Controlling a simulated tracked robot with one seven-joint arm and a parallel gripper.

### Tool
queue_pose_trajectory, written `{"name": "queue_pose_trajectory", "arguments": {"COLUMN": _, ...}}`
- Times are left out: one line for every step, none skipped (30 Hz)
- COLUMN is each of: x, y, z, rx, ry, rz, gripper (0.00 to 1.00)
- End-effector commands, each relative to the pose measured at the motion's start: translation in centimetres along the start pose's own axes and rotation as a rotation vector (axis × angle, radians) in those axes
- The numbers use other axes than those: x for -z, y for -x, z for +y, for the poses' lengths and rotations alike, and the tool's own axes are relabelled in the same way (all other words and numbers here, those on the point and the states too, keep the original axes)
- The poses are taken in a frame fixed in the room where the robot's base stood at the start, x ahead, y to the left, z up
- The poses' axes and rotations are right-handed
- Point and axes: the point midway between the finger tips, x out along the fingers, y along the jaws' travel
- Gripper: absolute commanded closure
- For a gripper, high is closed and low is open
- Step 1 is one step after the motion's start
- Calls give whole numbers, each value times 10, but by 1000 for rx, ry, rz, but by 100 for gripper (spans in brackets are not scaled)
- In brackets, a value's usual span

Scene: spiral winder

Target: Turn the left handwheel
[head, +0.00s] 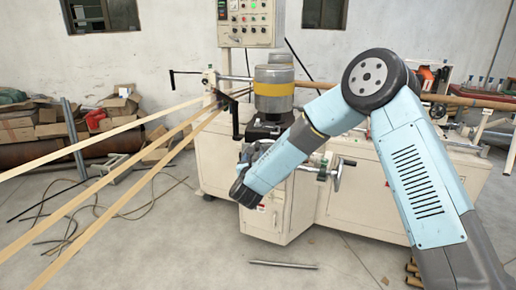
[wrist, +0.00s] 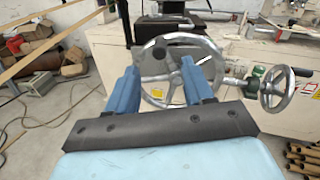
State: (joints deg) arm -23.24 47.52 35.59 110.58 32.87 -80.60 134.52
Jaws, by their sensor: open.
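The left handwheel (wrist: 205,42) is a silver ring with spokes, upright on the machine front, near the middle of the wrist view. My gripper (wrist: 158,66) is open, with its two blue fingers apart in front of the wheel. The fingers overlap the lower part of the ring in the picture; I cannot tell if they touch it. In the head view my arm hides most of this wheel, and the fingers cannot be made out. The right handwheel (wrist: 278,88), with a black handle, stands to the right; it also shows in the head view (head: 336,174).
The cream machine cabinet (head: 375,195) stands behind my arm, under a grey and yellow motor (head: 273,88). Long tan strips (head: 120,172) run to the machine from the left. A metal rod (head: 283,265) lies on the floor. Cardboard boxes (head: 55,122) are piled at left.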

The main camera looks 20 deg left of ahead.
Motion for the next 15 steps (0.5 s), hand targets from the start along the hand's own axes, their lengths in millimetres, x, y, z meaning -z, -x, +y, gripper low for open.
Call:
{"name": "queue_pose_trajectory", "arguments": {"x": 7, "y": 2, "z": 5, "rx": 14, "ry": -34, "rz": 1, "gripper": 48}}
{"name": "queue_pose_trajectory", "arguments": {"x": 10, "y": 2, "z": 6, "rx": 22, "ry": -50, "rz": 0, "gripper": 48}}
{"name": "queue_pose_trajectory", "arguments": {"x": 12, "y": 3, "z": 8, "rx": 30, "ry": -69, "rz": -3, "gripper": 48}}
{"name": "queue_pose_trajectory", "arguments": {"x": 14, "y": 4, "z": 9, "rx": 35, "ry": -78, "rz": -3, "gripper": 48}}
{"name": "queue_pose_trajectory", "arguments": {"x": 15, "y": 4, "z": 10, "rx": 39, "ry": -87, "rz": -4, "gripper": 48}}
{"name": "queue_pose_trajectory", "arguments": {"x": 16, "y": 3, "z": 10, "rx": 43, "ry": -95, "rz": -6, "gripper": 48}}
{"name": "queue_pose_trajectory", "arguments": {"x": 17, "y": 2, "z": 10, "rx": 45, "ry": -99, "rz": -6, "gripper": 48}}
{"name": "queue_pose_trajectory", "arguments": {"x": 17, "y": 1, "z": 10, "rx": 46, "ry": -101, "rz": -7, "gripper": 48}}
{"name": "queue_pose_trajectory", "arguments": {"x": 17, "y": -2, "z": 10, "rx": 47, "ry": -103, "rz": -7, "gripper": 48}}
{"name": "queue_pose_trajectory", "arguments": {"x": 16, "y": -6, "z": 10, "rx": 47, "ry": -103, "rz": -7, "gripper": 48}}
{"name": "queue_pose_trajectory", "arguments": {"x": 16, "y": -9, "z": 10, "rx": 47, "ry": -103, "rz": -7, "gripper": 48}}
{"name": "queue_pose_trajectory", "arguments": {"x": 16, "y": -14, "z": 9, "rx": 47, "ry": -103, "rz": -7, "gripper": 48}}
{"name": "queue_pose_trajectory", "arguments": {"x": 16, "y": -19, "z": 9, "rx": 48, "ry": -103, "rz": -7, "gripper": 48}}
{"name": "queue_pose_trajectory", "arguments": {"x": 16, "y": -24, "z": 8, "rx": 48, "ry": -102, "rz": -7, "gripper": 48}}
{"name": "queue_pose_trajectory", "arguments": {"x": 16, "y": -31, "z": 8, "rx": 47, "ry": -102, "rz": -7, "gripper": 48}}
